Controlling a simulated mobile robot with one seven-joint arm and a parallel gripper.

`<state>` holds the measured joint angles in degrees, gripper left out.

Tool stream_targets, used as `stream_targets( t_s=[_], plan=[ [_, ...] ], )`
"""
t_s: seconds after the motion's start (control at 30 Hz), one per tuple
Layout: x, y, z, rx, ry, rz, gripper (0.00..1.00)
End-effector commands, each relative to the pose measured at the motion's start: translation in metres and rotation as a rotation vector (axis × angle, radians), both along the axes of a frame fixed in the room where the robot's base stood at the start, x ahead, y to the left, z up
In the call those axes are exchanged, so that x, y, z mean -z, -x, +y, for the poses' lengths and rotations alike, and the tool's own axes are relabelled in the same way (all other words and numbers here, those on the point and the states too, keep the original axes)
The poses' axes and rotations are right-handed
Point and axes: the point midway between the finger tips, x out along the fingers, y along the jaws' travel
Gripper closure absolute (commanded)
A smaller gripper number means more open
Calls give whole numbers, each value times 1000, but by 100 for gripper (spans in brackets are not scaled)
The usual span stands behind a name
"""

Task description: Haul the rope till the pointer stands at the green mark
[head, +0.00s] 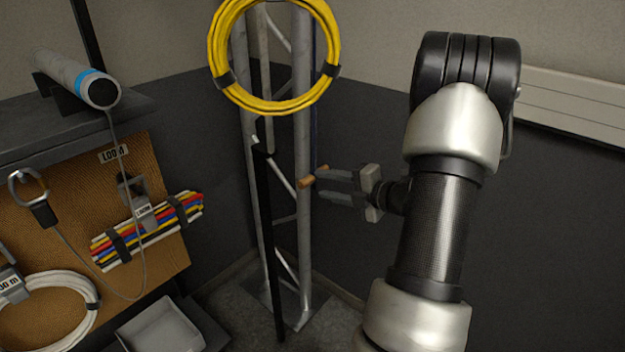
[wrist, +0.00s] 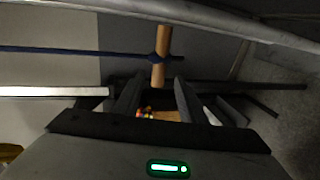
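A short wooden handle (head: 307,182) sits beside the truss in the head view, at the fingertips of my gripper (head: 323,184). In the wrist view the handle (wrist: 160,58) stands across a dark blue rope (wrist: 80,51), which is knotted round it and runs off to the left. My gripper (wrist: 158,88) has its fingers apart. The handle's near end lies at the gap between the fingertips, with space visible on both sides. In the head view the rope (head: 315,95) runs upward along the truss. I cannot make out a pointer or a green mark.
The metal truss (head: 304,150) stands in the corner, with a yellow cable coil (head: 217,60) on it. At left are a pegboard (head: 165,258) with cables, a shelf (head: 140,103) and a grey tray (head: 160,325).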

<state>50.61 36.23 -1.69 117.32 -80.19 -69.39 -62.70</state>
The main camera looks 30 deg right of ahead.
Motion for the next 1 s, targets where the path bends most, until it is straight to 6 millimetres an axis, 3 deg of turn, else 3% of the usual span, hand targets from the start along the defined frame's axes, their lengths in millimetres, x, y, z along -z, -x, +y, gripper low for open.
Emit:
stream_targets(
  t_s=[0.2, 0.4, 0.6, 1.0],
  plan=[
    [-15, 50, -19, 4, 1, 2, 63],
    [-23, 80, -29, 2, 1, 2, 63],
    [-26, 92, -33, 0, 1, 2, 63],
    [-26, 93, -33, -1, 0, 1, 63]
  ],
)
